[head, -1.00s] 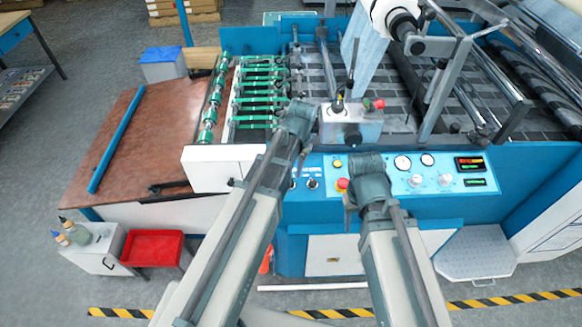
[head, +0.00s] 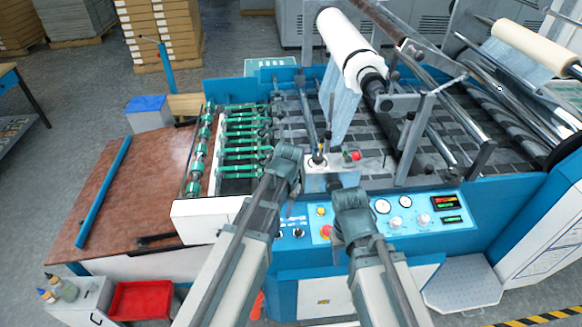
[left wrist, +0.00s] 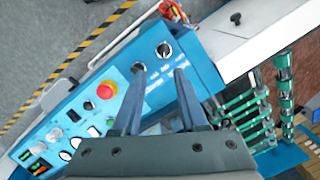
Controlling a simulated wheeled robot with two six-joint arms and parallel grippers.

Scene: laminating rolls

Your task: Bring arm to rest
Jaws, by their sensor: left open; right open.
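My left arm reaches in from the lower left in the head view, and its gripper (head: 291,190) is over the front edge of the blue laminating machine (head: 420,264). In the left wrist view the two fingers of this gripper (left wrist: 156,100) stand apart with nothing between them, above the machine's front panel. My right arm (head: 385,285) reaches in from the bottom, and its gripper (head: 344,184) is in front of the control panel (head: 405,215). The right fingertips are small and partly hidden by the wrist; I see nothing held there.
The control panel has a red stop button, which shows in the left wrist view (left wrist: 107,90). Green rollers (head: 240,145) and a brown table (head: 105,200) are on the left. A white film roll (head: 342,45) hangs above. A red tray (head: 140,300) stands at lower left.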

